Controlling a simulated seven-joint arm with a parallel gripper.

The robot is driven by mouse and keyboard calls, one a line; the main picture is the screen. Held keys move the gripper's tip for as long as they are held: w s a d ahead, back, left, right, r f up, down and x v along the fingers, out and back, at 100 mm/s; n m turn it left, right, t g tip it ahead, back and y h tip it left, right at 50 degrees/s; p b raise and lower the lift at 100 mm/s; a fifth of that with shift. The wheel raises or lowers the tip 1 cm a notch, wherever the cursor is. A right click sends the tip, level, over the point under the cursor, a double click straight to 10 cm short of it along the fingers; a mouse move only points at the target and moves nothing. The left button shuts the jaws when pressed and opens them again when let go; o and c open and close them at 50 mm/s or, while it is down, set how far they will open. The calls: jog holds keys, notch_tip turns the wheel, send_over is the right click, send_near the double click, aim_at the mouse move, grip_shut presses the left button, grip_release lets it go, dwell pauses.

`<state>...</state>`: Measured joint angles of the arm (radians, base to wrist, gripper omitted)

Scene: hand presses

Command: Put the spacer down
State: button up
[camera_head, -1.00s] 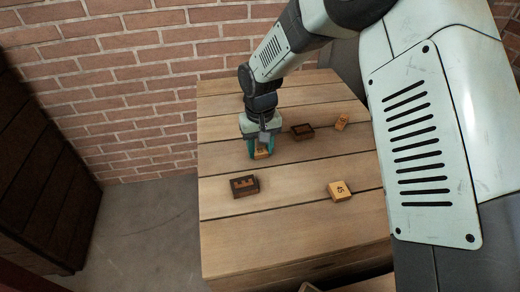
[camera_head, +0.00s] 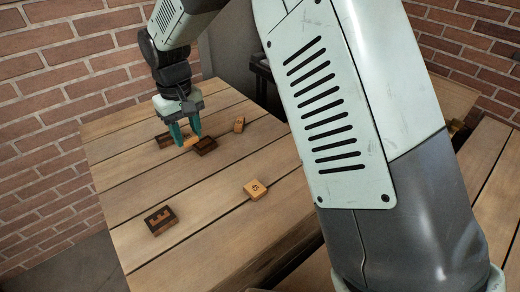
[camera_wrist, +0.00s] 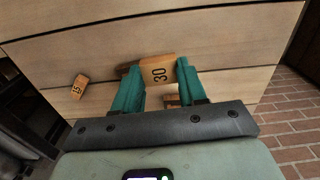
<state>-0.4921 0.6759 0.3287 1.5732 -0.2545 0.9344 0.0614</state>
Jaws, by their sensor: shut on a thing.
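My gripper (camera_head: 187,137) is shut on the spacer, a light orange wooden block (camera_head: 191,142). In the wrist view the spacer (camera_wrist: 158,71) shows the number 30, between the two teal fingers. One dark wooden press (camera_head: 206,146) is just right of the spacer, and another dark piece (camera_head: 164,140) is just left, partly hidden by a finger. Whether the spacer touches either of them or the table is not clear. A third dark piece with a notched pattern (camera_head: 160,220) lies at the front left.
On the plank table (camera_head: 205,205) lie a light block marked 45 (camera_head: 255,189) and a smaller block (camera_head: 239,125), which reads 15 in the wrist view (camera_wrist: 79,87). The table between the front dark piece and my gripper is clear. A brick wall (camera_head: 40,110) stands behind.

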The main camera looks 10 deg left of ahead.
jog(key=w+d, duration=0.5)
jog(key=d, duration=0.4)
jog(key=w+d, duration=0.5)
jog(key=d, duration=0.4)
send_over(267, 150)
jog(key=shift+m, duration=0.3)
notch_tip(267, 150, down, 6)
jog(key=shift+r, duration=0.1)
jog(key=shift+f, duration=2.05)
jog(key=shift+f, duration=0.15)
jog(key=o, duration=1)
notch_tip(267, 150, up, 12)
jog(key=shift+r, duration=0.25)
